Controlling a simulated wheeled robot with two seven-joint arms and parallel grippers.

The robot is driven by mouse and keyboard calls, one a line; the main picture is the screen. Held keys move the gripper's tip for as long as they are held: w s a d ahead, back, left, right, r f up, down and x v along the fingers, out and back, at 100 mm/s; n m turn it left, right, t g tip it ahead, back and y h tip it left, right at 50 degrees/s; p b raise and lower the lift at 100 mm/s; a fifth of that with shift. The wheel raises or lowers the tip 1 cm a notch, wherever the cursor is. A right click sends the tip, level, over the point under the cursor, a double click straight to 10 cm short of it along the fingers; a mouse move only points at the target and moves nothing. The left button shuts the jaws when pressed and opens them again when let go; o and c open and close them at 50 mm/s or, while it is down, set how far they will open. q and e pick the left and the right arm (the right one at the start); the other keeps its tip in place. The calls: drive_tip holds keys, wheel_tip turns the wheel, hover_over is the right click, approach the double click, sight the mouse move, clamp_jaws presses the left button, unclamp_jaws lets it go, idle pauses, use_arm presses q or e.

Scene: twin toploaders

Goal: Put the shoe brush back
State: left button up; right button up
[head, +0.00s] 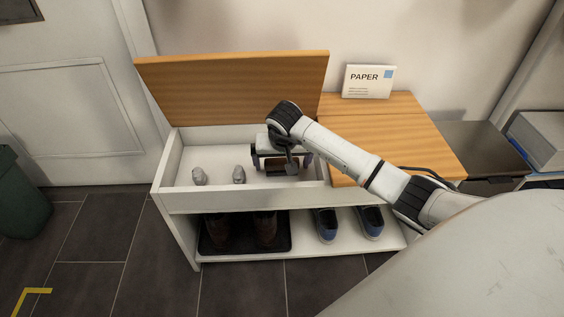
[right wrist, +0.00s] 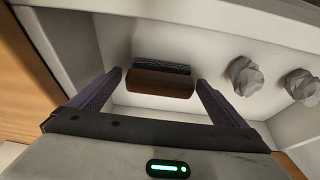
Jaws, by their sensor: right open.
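The shoe brush (right wrist: 160,84), with a brown wooden back and dark bristles, lies in the white bin (head: 214,161) under the raised left lid (head: 235,88). In the head view my right gripper partly covers the brush. My right gripper (head: 282,164) is inside the bin opening, pointing down at the brush. In the right wrist view its purple fingers (right wrist: 159,80) are open, and the brush shows beyond and between them, apart from both. My left gripper is not in view.
Two grey crumpled lumps (head: 199,176) (head: 239,174) lie in the bin, left of the gripper. The right lid (head: 400,135) is shut, with a PAPER box (head: 368,82) on it. Boots on a dark tray (head: 244,247) and blue shoes (head: 326,225) stand below.

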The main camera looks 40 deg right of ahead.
drive_tip(key=shift+r, duration=0.5)
use_arm(q)
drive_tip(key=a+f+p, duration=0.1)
drive_tip(key=p, duration=0.1)
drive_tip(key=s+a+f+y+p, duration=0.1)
drive_tip(key=p, duration=0.1)
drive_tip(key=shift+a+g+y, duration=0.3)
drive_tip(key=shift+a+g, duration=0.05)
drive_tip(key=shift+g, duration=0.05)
use_arm(e)
drive_tip(key=v, duration=1.1)
drive_tip(key=shift+s, duration=0.15)
drive_tip(key=shift+a+r, duration=0.1)
drive_tip(key=shift+a, duration=0.05)
